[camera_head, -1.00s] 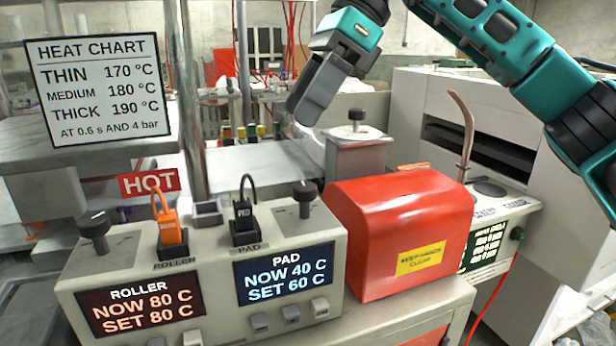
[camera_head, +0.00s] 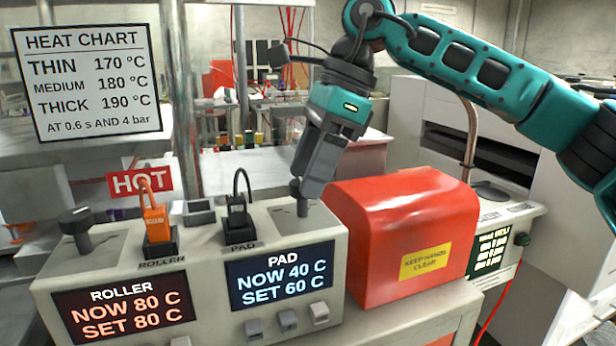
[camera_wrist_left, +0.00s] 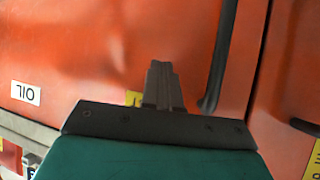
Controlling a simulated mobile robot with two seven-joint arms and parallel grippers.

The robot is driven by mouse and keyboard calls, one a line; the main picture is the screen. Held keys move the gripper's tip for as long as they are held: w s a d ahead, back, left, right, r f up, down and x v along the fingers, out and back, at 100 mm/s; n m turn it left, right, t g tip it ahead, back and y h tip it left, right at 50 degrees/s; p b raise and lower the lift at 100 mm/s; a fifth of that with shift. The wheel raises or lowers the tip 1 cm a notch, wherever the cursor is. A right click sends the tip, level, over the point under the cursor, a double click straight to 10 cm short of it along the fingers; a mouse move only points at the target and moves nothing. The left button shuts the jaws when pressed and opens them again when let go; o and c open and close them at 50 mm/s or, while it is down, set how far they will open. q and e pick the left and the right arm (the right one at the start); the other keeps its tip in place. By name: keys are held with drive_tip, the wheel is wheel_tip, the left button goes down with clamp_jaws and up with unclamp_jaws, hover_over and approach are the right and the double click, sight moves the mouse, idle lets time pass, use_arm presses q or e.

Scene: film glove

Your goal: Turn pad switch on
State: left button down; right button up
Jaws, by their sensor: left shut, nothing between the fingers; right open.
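The control box (camera_head: 215,270) has a PAD display (camera_head: 278,273) reading NOW 40 C, SET 60 C. Behind that display stands the dark pad knob (camera_head: 303,208), mostly covered by my right gripper (camera_head: 300,188). The right gripper points down with its fingertips at the knob's top; it is open, and whether the fingers straddle or touch the knob is unclear. A black PAD plug (camera_head: 238,217) with a looped cable sits left of it. In the left wrist view, my left gripper (camera_wrist_left: 161,68) is shut and empty before a red panel.
A ROLLER display (camera_head: 125,312), orange plug (camera_head: 156,222) and roller knob (camera_head: 78,228) are on the box's left half. A red cover (camera_head: 400,225) marked KEEP HANDS CLEAR stands close right of the pad knob. A HOT sign (camera_head: 139,182) is behind the box.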

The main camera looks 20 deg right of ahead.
drive_tip(key=shift+a+f, duration=0.15)
drive_tip(key=shift+f, duration=0.2)
drive_tip(key=shift+c, duration=0.3)
drive_tip(key=c, duration=1)
